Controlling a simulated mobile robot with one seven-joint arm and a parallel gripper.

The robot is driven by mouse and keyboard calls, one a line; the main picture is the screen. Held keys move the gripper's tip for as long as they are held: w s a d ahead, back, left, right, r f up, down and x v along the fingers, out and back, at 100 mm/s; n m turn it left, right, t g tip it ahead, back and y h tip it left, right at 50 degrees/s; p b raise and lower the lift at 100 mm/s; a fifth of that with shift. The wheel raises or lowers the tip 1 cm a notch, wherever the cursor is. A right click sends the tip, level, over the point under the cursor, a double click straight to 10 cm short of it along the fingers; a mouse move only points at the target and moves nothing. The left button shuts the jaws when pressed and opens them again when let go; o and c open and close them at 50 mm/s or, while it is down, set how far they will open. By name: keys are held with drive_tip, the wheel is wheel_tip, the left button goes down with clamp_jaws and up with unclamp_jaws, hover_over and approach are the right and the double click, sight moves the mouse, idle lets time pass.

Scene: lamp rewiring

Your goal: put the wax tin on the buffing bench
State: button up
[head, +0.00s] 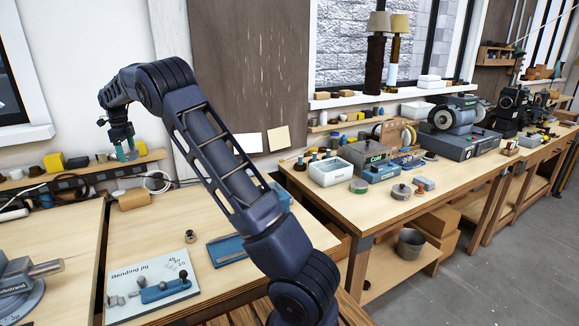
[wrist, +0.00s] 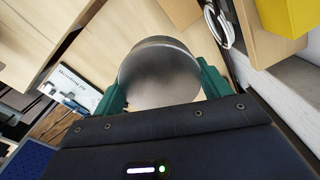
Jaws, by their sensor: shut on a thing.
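My gripper (head: 127,151) is raised at the left, near the wall shelf. Its green fingers are shut on a round metal tin, seen large between them in the wrist view (wrist: 158,78). No label shows on it, so I cannot read whether it is the wax tin. In the head view the tin is mostly hidden by the fingers. The buffing bench (head: 352,212) is the wooden bench at right, well away from my gripper. A grinder-like machine with round wheels (head: 458,118) stands on it.
On the right bench are a white bin (head: 330,172), a grey box (head: 368,157), and low round tins (head: 401,191) near the front. Bare wood shows along its front left. A bending jig board (head: 152,292) lies on the nearer bench, and a bucket (head: 411,243) stands below.

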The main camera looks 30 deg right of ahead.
drive_tip(key=s+d+m, duration=0.3)
drive_tip(key=d+m, duration=0.2)
drive_tip(key=d, duration=4)
drive_tip(key=s+d+f+m, duration=0.1)
drive_tip(key=s+d+m, duration=0.1)
drive_tip(key=s+d, duration=0.55)
drive_tip(key=s+d+m, duration=0.1)
drive_tip(key=s+d, duration=0.3)
drive_tip(key=d, duration=0.7)
drive_tip(key=m, duration=0.5)
hover_over(363, 210)
wheel_tip(363, 210, down, 4)
wheel_tip(363, 210, down, 19)
drive_tip(key=shift+s, duration=0.15)
drive_tip(key=shift+f, duration=0.15)
